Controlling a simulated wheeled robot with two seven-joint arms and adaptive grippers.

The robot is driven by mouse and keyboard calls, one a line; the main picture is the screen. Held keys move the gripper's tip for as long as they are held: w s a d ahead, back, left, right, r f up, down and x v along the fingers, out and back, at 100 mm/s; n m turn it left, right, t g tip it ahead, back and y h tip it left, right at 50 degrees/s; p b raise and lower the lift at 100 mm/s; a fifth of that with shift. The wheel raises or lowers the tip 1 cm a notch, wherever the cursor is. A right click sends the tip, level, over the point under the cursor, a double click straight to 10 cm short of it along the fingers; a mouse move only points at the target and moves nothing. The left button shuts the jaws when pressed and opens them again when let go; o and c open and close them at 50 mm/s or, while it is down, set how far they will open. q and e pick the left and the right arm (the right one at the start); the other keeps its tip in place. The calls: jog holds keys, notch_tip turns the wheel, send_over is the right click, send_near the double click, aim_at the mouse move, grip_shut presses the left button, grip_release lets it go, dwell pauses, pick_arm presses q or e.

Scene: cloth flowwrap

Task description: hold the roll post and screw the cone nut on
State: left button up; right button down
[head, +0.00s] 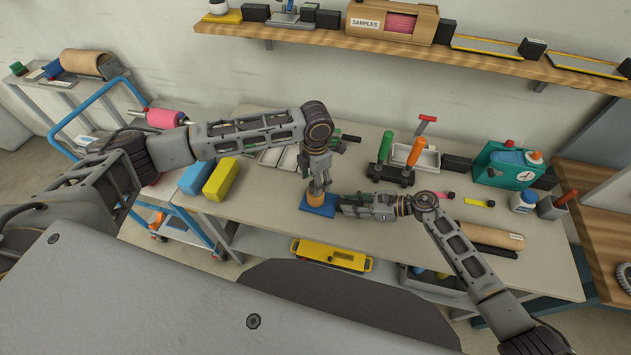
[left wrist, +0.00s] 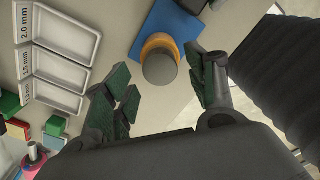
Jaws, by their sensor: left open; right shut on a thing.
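An orange, round piece (head: 317,196) stands on a blue base (head: 318,209) near the table's front edge. I take it for the roll post with the cone nut, though I cannot clearly tell the two apart. In the left wrist view the orange piece (left wrist: 157,43) shows a grey round top (left wrist: 160,69). My left gripper (head: 318,187) points down over it; its fingers (left wrist: 165,92) are open, one on each side. My right gripper (head: 338,204) comes in low from the right, shut on the roll post; its grip is partly hidden.
Grey trays (left wrist: 62,31) lie beside the post. A black holder with green and orange handles (head: 390,173) and a teal box (head: 507,164) stand farther right. Blue and yellow blocks (head: 221,180) lie left. A brown roll (head: 490,236) lies near the right front.

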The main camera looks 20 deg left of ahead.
pick_arm(q)
jog(key=shift+r, duration=1.25)
jog(key=shift+c, duration=0.4)
